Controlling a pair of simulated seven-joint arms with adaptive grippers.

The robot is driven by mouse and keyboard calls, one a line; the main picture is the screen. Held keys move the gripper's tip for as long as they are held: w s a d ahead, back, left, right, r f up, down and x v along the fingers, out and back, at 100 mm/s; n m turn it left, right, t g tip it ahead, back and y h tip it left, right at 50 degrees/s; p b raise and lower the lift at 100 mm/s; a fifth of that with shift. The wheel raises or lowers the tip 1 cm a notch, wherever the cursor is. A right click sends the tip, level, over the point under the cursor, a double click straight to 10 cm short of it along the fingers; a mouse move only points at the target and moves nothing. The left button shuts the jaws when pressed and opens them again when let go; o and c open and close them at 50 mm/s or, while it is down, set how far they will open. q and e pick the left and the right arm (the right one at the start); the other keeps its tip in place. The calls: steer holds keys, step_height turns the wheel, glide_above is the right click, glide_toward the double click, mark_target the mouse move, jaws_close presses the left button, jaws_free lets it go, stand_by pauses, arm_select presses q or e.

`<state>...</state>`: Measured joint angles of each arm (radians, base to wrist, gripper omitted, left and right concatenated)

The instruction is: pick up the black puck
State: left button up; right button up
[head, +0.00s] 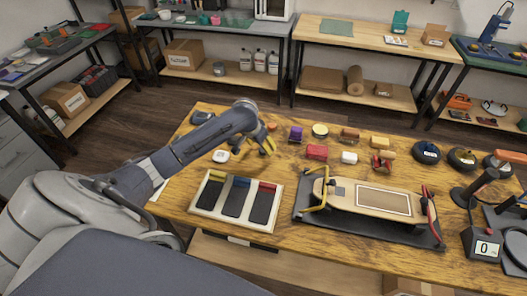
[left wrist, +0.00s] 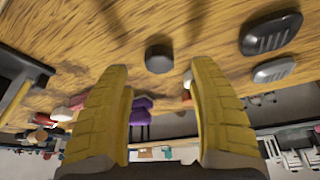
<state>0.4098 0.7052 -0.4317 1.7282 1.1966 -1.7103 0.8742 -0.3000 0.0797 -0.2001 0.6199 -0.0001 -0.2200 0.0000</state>
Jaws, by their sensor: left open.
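My left gripper (head: 266,147) is open over the table, its yellow fingers pointing down behind the tray. In the left wrist view, the gap between the open fingers (left wrist: 160,72) is empty. A small dark, faceted round piece, apparently the black puck (left wrist: 158,59), sits on the wood beyond the fingertips, roughly in line with that gap. It is apart from both fingers. In the head view I cannot make the puck out; my gripper probably hides it. My right gripper is in neither view.
The wooden table (head: 180,185) carries a tray with three dark slots (head: 237,197) and a skateboard deck (head: 365,198) on a black stand. A purple piece (head: 296,133), a red block (head: 317,152) and a white piece (head: 220,156) lie around my gripper. Dark round items (head: 426,152) stand right.

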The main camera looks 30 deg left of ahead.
arm_select(q)
steer(key=shift+x, duration=2.05)
steer(key=shift+s, duration=0.15)
steer(key=c, duration=1.1)
